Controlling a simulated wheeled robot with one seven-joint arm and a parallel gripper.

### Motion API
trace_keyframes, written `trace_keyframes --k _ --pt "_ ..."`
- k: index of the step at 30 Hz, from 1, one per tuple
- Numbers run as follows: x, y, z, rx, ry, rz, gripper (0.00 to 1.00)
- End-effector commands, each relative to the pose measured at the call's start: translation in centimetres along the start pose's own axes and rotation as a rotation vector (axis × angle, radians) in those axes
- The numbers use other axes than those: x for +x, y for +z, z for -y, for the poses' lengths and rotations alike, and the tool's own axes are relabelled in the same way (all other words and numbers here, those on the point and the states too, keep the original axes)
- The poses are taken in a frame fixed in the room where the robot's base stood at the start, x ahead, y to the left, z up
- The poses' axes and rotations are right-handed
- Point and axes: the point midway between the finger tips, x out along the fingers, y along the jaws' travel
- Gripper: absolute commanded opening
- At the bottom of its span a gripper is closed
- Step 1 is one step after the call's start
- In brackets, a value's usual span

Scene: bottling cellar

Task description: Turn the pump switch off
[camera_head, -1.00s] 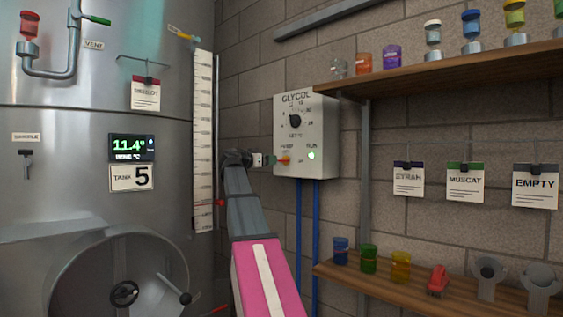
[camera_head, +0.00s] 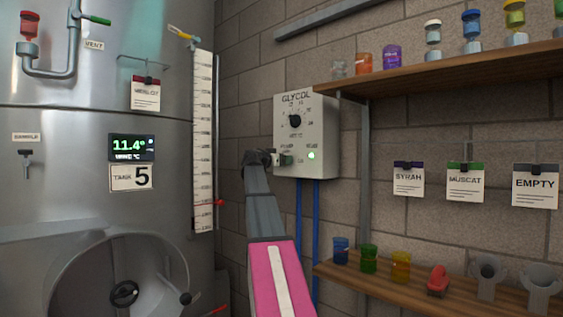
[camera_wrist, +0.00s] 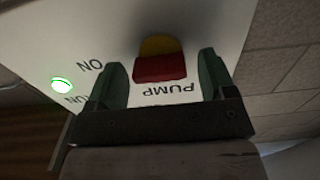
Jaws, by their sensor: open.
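The pale grey GLYCOL box (camera_head: 312,120) hangs on the brick wall, with a black dial (camera_head: 295,121) and a lit green RUN lamp (camera_head: 311,155). The lamp (camera_wrist: 62,85) also glows in the wrist view. The pump switch (camera_wrist: 160,62), red and yellow, is above the upside-down word PUMP. My gripper (camera_head: 285,160) is at the box's lower left and hides the switch in the head view. In the wrist view its two dark green fingers (camera_wrist: 163,70) are apart, one on each side of the switch, with gaps visible. Contact with the box face cannot be told.
The tank (camera_head: 75,190) with its gauge stands at the left. Blue pipes (camera_head: 315,225) run down below the box. An upper shelf (camera_head: 450,75) and a lower shelf (camera_head: 400,290) with small items are at the right.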

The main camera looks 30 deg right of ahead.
Motion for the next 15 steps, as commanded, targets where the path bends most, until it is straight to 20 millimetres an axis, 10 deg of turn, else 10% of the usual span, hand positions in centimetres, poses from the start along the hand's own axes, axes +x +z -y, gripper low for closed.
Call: trace_keyframes --k 5,15 --pt "-0.01 0.01 -0.01 0.000 0.000 0.000 0.27" --pt "-0.02 0.00 0.00 -0.030 0.001 0.000 0.27"
